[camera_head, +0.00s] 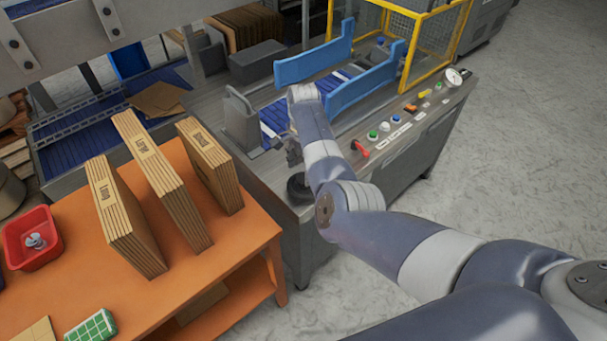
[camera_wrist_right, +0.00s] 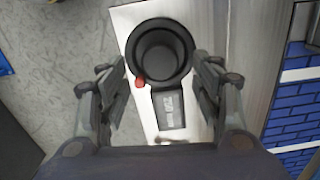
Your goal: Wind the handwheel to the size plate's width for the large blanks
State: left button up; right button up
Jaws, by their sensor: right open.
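The handwheel appears to be the black round part (camera_head: 298,188) at the near corner of the machine. In the wrist view a black hollow round part (camera_wrist_right: 160,52) with a red mark on its rim lies between the fingers of my right gripper (camera_wrist_right: 162,72). The gripper is open, with a finger at either side; I cannot tell whether they touch. A dark plate (camera_wrist_right: 170,110) with small unreadable marking sits beside the round part. In the head view my right gripper (camera_head: 292,153) is partly hidden by its arm. The large blanks (camera_head: 160,180) stand on the orange table.
Long blanks (camera_head: 122,222) and small blanks (camera_head: 210,168) flank the large ones. A red bin (camera_head: 31,238) is at left. Blue guide rails (camera_head: 314,57) stand over the conveyor. A yellow guard (camera_head: 436,45) is behind.

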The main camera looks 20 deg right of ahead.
aim_at(303, 178)
jog(key=shift+f, duration=1.9)
jog(key=c, duration=1.1)
